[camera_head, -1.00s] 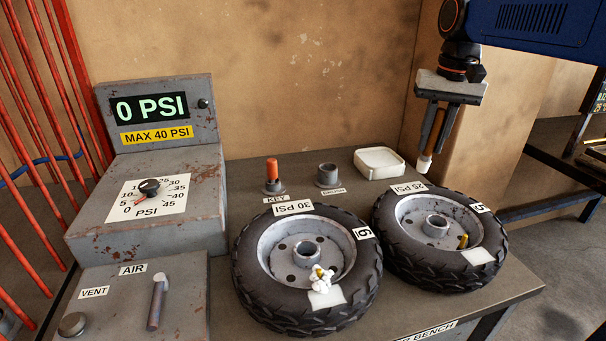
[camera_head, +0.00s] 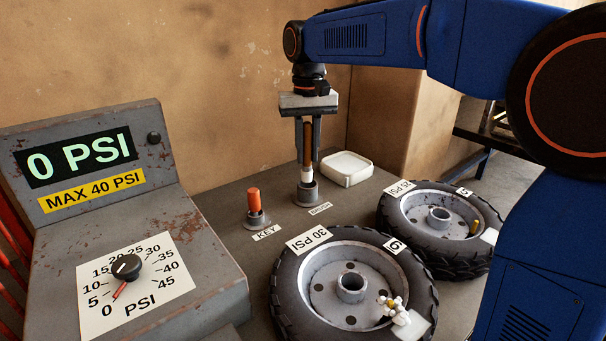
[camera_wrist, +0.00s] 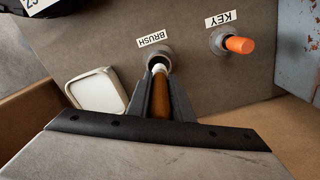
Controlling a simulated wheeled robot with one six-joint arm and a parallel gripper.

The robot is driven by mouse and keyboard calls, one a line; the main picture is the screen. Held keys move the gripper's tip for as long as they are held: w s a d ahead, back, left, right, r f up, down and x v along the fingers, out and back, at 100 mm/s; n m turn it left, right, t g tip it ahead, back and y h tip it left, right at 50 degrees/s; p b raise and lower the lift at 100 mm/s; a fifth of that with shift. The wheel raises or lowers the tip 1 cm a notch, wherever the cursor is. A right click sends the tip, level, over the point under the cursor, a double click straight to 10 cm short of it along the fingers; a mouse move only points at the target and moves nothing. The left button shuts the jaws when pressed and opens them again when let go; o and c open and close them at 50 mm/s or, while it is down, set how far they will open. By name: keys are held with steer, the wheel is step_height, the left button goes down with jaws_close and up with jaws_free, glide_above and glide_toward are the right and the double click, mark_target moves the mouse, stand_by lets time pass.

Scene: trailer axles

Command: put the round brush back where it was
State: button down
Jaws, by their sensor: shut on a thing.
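The round brush (camera_head: 307,150) has a brown handle and a white lower end, and is held upright. My gripper (camera_head: 308,140) is shut on its handle. The brush's white end is at the mouth of the grey brush holder (camera_head: 307,192), which stands behind the BRUSH label (camera_head: 320,208). In the wrist view the brush (camera_wrist: 160,90) points at the holder (camera_wrist: 157,55) with its white end over or in the opening; how deep it sits I cannot tell.
The orange-handled key (camera_head: 254,200) stands in its holder left of the brush holder. A white tray (camera_head: 346,168) is close behind on the right. Two tyres, one marked 6 (camera_head: 290,300) and one marked 5 (camera_head: 480,205), lie in front. The gauge box (camera_head: 130,240) stands at left.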

mark_target(308, 123)
steer(key=shift+d+f, duration=0.1)
steer(key=shift+f, duration=2.55)
steer(key=c, duration=1.6)
jaws_free()
steer(key=shift+f, duration=0.1)
step_height(308, 123, up, 12)
steer(key=shift+r, duration=0.1)
